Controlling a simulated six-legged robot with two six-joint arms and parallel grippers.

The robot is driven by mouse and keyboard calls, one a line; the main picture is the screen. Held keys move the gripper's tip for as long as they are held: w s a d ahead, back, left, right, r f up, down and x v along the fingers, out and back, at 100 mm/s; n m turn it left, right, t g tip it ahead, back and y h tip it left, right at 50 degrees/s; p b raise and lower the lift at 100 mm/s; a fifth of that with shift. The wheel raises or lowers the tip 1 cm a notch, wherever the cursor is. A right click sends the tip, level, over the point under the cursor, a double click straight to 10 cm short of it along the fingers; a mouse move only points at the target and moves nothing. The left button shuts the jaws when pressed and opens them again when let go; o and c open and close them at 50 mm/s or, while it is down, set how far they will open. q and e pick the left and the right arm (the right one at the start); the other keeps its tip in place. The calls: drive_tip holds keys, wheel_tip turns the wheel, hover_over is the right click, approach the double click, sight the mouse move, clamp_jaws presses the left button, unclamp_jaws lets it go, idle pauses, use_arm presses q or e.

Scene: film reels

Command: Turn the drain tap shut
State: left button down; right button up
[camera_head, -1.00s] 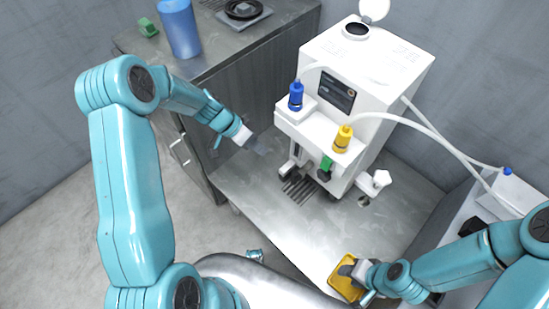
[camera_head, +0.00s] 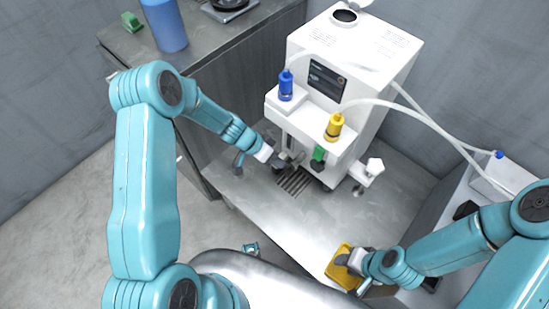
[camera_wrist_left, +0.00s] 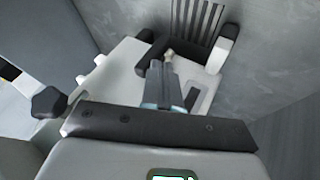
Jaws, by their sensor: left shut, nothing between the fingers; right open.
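The white machine (camera_head: 350,60) stands on the grey metal bench. Low on its front, above a slotted drain grate (camera_head: 294,180), are small dark and metallic fittings; I cannot tell for sure which is the drain tap. My left gripper (camera_head: 280,162) is shut and empty by these fittings, at the left end of the grate. In the left wrist view, the shut fingers (camera_wrist_left: 166,85) point at a small brass-coloured tip (camera_wrist_left: 170,56), with a black bracket-like part beside it; contact is unclear. My right gripper (camera_head: 350,262) is open over a yellow object (camera_head: 338,274).
A blue-capped bottle (camera_head: 286,86), a yellow one (camera_head: 334,126) and a green part (camera_head: 319,153) sit on the machine's front. White hoses run to a white box (camera_head: 490,180).

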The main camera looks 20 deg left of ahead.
use_arm(q)
drive_tip(key=shift+d+y+b, duration=0.15)
drive_tip(key=shift+y+b, duration=0.15)
drive_tip(key=shift+b, duration=0.2)
